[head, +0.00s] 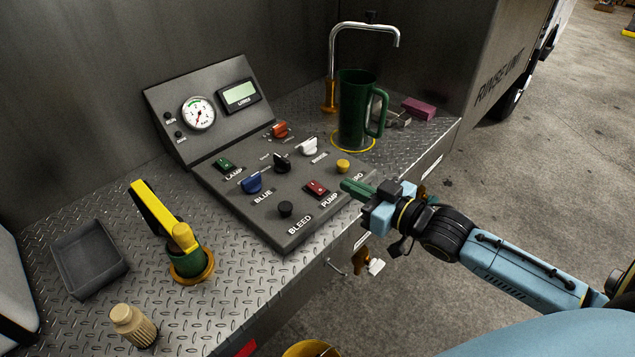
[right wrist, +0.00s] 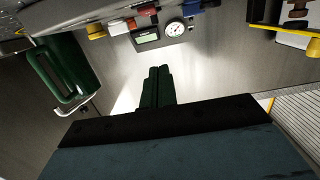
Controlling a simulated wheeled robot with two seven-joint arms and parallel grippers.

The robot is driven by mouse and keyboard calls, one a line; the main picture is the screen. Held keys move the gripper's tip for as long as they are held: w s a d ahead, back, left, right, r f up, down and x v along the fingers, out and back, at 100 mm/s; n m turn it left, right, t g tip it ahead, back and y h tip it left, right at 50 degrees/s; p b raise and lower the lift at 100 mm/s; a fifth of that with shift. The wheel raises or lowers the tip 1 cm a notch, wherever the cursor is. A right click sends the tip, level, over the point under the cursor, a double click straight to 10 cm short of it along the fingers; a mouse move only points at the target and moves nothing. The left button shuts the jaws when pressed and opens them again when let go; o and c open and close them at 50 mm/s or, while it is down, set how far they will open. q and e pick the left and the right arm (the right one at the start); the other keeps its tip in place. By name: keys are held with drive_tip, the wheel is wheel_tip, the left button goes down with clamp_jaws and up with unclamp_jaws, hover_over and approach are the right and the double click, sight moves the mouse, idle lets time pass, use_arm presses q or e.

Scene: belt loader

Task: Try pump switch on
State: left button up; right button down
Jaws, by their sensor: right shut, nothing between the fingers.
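I cannot tell which way the rocker is set. My right gripper (head: 347,185) is shut and empty, its green fingertips just right of the pump switch and apart from it in the picture. In the right wrist view the shut green fingers (right wrist: 158,86) point toward the panel's gauge (right wrist: 176,29) and display (right wrist: 147,38). My left gripper is in neither view.
Near the switch are a yellow button (head: 343,166), a black knob (head: 285,209), a blue knob (head: 251,184) and a green lamp switch (head: 224,164). A green jug (head: 353,105) stands under the tap (head: 364,26). A grey tray (head: 88,262) and a beige bottle (head: 131,326) are at left.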

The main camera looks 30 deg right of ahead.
hover_over(318, 190)
drive_tip(key=shift+s+d+f, duration=0.1)
drive_tip(key=shift+s+f, duration=0.3)
drive_tip(key=shift+s, duration=0.05)
drive_tip(key=f, duration=0.1)
drive_tip(key=w+f+b, duration=0.1)
drive_tip(key=f, duration=0.1)
drive_tip(key=shift+a+f, duration=0.2)
drive_tip(key=shift+f, duration=0.35)
